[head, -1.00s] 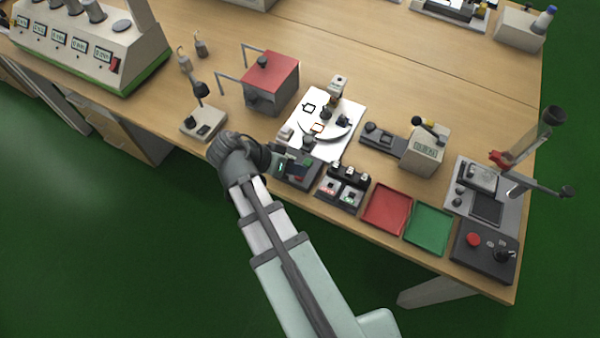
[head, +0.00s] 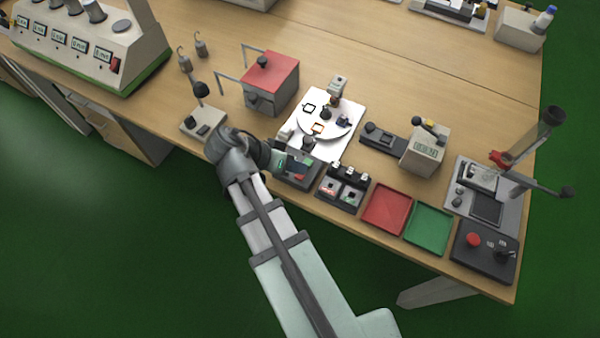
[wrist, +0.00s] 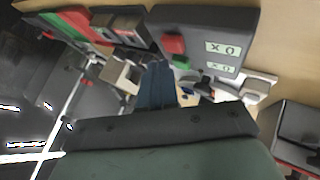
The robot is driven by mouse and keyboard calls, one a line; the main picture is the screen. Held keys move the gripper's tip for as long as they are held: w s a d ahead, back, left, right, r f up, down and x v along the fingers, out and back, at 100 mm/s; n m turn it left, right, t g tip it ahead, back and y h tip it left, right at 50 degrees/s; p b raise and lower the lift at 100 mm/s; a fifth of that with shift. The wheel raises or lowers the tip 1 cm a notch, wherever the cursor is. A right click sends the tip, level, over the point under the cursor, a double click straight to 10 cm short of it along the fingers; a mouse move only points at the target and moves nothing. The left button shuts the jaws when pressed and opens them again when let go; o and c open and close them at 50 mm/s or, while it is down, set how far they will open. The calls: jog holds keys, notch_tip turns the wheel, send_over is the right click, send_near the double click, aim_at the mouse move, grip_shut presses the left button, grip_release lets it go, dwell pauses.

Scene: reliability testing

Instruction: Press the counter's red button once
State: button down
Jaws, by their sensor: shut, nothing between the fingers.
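The dark counter box (head: 296,170) stands near the table's front edge in the head view, partly hidden by my arm. In the wrist view the counter (wrist: 207,28) fills the upper right, with two pale labels, a red button (wrist: 173,45) and a green button (wrist: 182,63). My gripper (wrist: 157,70) is shut and empty, its fingers just beside the buttons in that picture. I cannot tell whether a fingertip touches the counter. In the head view my wrist and hand reach the counter from its left.
A dark box with another red button (head: 473,239) stands at the right corner. The red tray (head: 386,209), the green tray (head: 428,228) and a small switch box (head: 341,188) are right of the counter. A white plate with a disc (head: 324,125) lies behind it.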

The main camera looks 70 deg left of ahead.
aim_at(296, 175)
dwell(0.3)
jog(key=shift+r, duration=2.5)
